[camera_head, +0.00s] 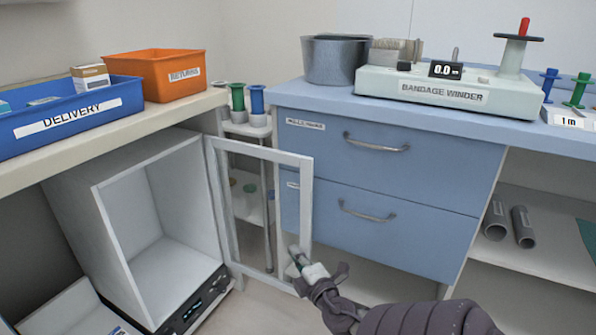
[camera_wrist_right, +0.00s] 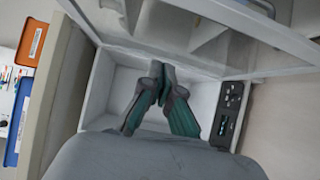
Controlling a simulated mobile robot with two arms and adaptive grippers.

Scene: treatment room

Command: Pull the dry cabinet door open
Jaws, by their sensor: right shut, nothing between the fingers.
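The dry cabinet (camera_head: 120,225) is a white box under the counter at the left, with a dark control panel at its base. Its glass door (camera_head: 303,200), framed in white, stands wide open, swung out to the right, and the inside looks empty. My right gripper (camera_head: 296,254) is shut and empty at the lower free corner of the door; I cannot tell whether it touches the frame. In the right wrist view, the gripper's closed fingers (camera_wrist_right: 160,70) show before the open cabinet (camera_wrist_right: 98,90), with the door (camera_wrist_right: 200,40) above. My left gripper is not in view.
Blue drawers (camera_head: 400,165) stand right of the door. A blue delivery bin (camera_head: 65,118) and an orange returns bin (camera_head: 155,74) sit on the counter above the cabinet. A bandage winder (camera_head: 450,85) stands on the drawer top. A shelf with spools (camera_head: 250,125) is behind the door.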

